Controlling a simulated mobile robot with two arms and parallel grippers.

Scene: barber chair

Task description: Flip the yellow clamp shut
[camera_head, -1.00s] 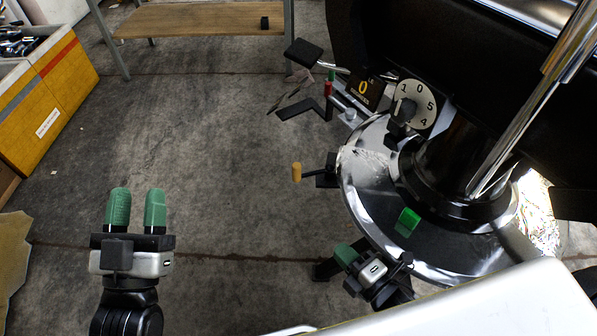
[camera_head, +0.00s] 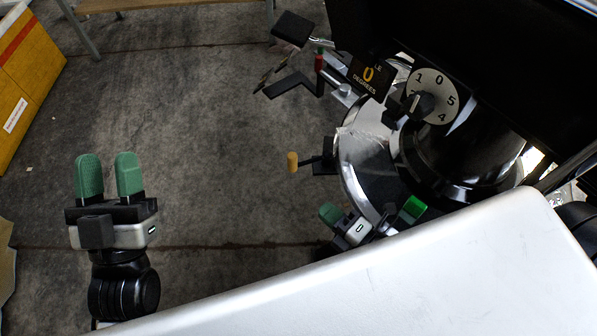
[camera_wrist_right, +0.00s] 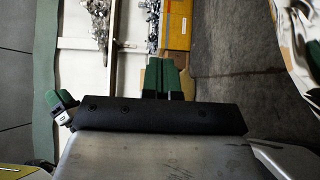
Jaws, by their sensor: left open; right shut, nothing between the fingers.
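The yellow clamp (camera_head: 292,162) shows in the head view as a yellow-tipped handle on a black bracket at the left rim of the chrome chair base (camera_head: 365,165). Its handle sticks out to the left. My right gripper (camera_head: 330,213) is below and a little right of it, apart from it, with its green fingers to the upper left. In the right wrist view its fingers (camera_wrist_right: 163,78) are together and empty; the clamp is not seen there. My left gripper (camera_head: 107,175) is open and empty over the floor, well left of the clamp.
A black lever (camera_head: 290,85), red-tipped part (camera_head: 319,62) and numbered dial (camera_head: 432,96) are above the clamp. A large white surface (camera_head: 400,270) covers the lower right. The floor left of the clamp is clear.

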